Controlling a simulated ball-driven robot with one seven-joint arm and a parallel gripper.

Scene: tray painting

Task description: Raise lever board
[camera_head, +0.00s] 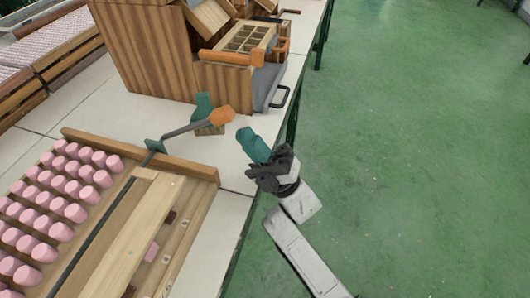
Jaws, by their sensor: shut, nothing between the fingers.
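A lever with an orange handle (222,115) sticks out from a teal bracket at the end of a long dark rod on the wooden frame (190,167). A pale wooden board (130,230) lies along that frame, beside rows of pink cylinders (60,190). My gripper (244,134) has teal fingers, which are shut and empty. In the picture it is just below and right of the orange handle, with a gap between them. The frame's near end is cut off by the picture's bottom edge.
A wooden box machine (160,60) with an orange roller (232,57) and a grey tray with a black handle (268,85) stands behind. A teal piece (203,104) stands near the lever. Green floor (420,150) is open to the right.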

